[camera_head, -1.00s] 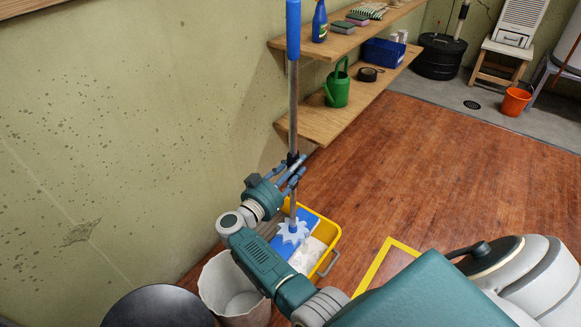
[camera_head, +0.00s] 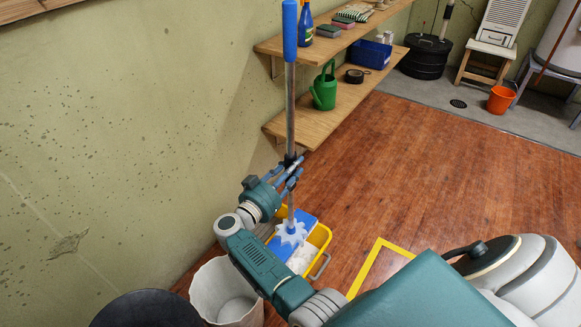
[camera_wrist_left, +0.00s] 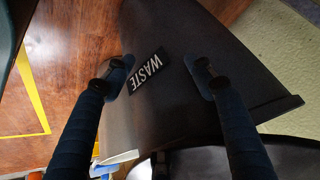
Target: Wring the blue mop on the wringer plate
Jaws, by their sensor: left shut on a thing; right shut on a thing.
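The mop has a blue grip (camera_head: 290,32), a steel pole and a pale blue star-shaped head (camera_head: 291,235). It stands nearly upright. My right gripper (camera_head: 288,172) is shut on the pole, well above the head. The head is over the blue wringer plate (camera_head: 308,220) in the yellow bucket (camera_head: 326,234); I cannot tell how firmly they touch. In the left wrist view, my left gripper (camera_wrist_left: 162,76) has its fingers on either side of a WASTE label on a black waste bin (camera_wrist_left: 185,115) and is shut on that bin; the exact contact is unclear.
A whitish bin (camera_head: 226,290) and a round black bin (camera_head: 147,310) stand near the wall. Wooden shelves (camera_head: 318,122) hold a green watering can (camera_head: 324,88) and a blue bin (camera_head: 370,53). Yellow floor tape (camera_head: 366,264) lies right of the bucket. The wooden floor beyond is clear.

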